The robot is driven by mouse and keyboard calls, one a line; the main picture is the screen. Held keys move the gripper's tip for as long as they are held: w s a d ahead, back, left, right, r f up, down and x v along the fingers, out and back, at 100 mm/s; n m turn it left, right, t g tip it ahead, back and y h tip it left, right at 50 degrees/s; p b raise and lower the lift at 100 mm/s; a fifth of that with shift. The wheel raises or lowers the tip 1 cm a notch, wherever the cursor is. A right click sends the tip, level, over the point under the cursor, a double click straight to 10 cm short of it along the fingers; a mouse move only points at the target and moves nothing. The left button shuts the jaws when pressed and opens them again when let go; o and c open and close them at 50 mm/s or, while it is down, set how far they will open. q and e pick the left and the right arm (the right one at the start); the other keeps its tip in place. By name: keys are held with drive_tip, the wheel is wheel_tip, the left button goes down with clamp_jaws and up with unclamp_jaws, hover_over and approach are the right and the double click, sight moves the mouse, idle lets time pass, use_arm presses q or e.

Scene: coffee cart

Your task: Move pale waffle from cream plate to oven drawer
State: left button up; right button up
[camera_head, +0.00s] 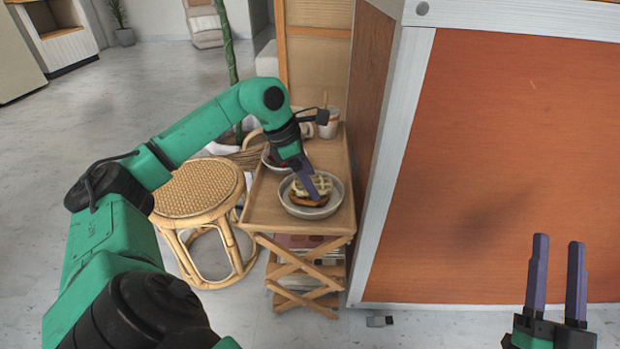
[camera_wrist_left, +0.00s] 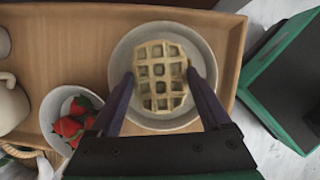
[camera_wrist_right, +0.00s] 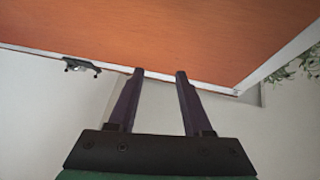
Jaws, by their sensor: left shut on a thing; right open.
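The pale waffle (camera_head: 322,184) is at the cream plate (camera_head: 295,211) on the wooden side table, with something browner just below it in the head view. In the left wrist view the round, gridded waffle (camera_wrist_left: 160,92) sits over the plate (camera_wrist_left: 121,58). My left gripper (camera_wrist_left: 160,76) is shut on the waffle, one finger at each side. Whether the waffle is lifted clear is hard to tell. My right gripper (camera_head: 556,245) is open and empty, low at the right; it also shows in the right wrist view (camera_wrist_right: 160,74). I cannot identify the oven drawer.
The small wooden table (camera_head: 262,214) also holds a bowl of strawberries (camera_wrist_left: 51,104) and a cup (camera_head: 329,124). A rattan stool (camera_head: 198,188) stands left of it. A large orange panel (camera_head: 500,170) with a pale frame borders the right. Open floor lies at left.

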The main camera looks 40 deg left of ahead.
drive_tip(key=shift+r, duration=0.1)
use_arm(q)
drive_tip(key=shift+f, duration=0.15)
drive_tip(key=o, duration=1.2)
use_arm(e)
drive_tip(key=shift+s+d+r+t, duration=0.1)
drive_tip(key=shift+s+r+t, duration=0.1)
drive_tip(key=shift+r, duration=0.35)
drive_tip(key=shift+s+d+r+t, duration=0.1)
drive_tip(key=shift+r+t, duration=0.1)
drive_tip(key=shift+r, duration=0.3)
drive_tip(key=shift+w, duration=0.1)
